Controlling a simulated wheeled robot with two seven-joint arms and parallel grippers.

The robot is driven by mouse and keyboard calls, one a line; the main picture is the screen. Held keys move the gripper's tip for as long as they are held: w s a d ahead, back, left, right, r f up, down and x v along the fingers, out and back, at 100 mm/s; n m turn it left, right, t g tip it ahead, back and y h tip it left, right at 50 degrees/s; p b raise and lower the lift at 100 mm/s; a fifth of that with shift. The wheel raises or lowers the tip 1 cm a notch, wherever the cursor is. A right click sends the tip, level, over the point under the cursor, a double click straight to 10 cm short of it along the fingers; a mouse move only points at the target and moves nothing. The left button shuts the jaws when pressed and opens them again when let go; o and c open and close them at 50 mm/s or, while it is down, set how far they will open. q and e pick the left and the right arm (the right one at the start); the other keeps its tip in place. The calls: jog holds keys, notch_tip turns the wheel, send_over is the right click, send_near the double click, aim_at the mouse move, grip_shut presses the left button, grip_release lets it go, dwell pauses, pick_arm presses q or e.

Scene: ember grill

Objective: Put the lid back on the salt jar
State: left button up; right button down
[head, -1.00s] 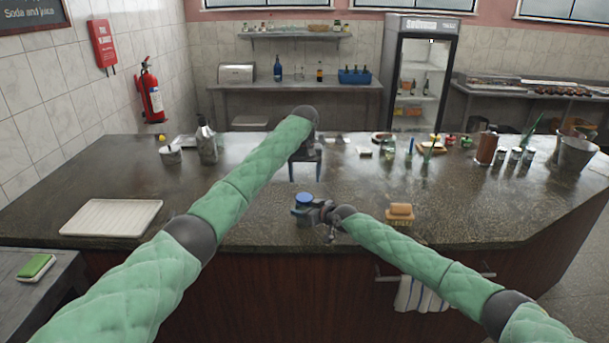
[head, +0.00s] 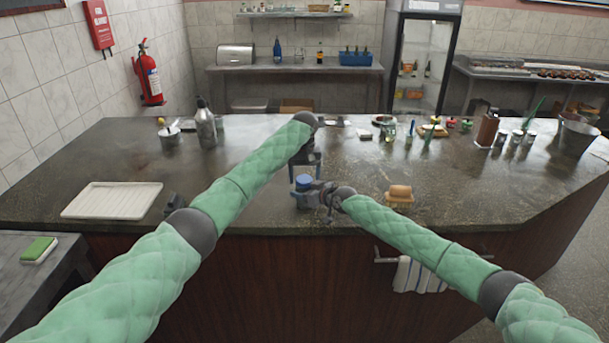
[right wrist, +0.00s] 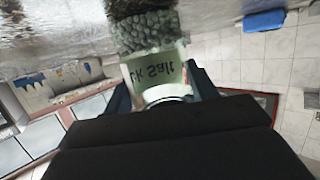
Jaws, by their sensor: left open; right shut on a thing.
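In the head view a round blue lid (head: 303,181) shows at the top of the salt jar, near the front edge of the counter. I cannot tell whether it is seated. My right gripper (head: 307,196) is shut around the jar from the right. The jar's mouth is partly hidden by the gripper body. My left gripper (head: 304,170) is open, pointing down just above or behind the blue lid; its fingertips are partly hidden.
A white tray (head: 111,200) lies on the counter at left. A steel bottle (head: 206,127) and small pot (head: 169,138) stand behind it. A sponge-like block on a yellow holder (head: 399,194) is at right. The counter (head: 460,200) is clear at front right.

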pick_arm(q)
jog(key=shift+c, duration=0.2)
jog(key=c, duration=0.9)
jog(key=shift+m, duration=1.4)
jog(key=shift+c, duration=0.2)
jog(key=o, duration=1.1)
jog(key=shift+c, duration=0.2)
jog(key=shift+r, duration=0.1)
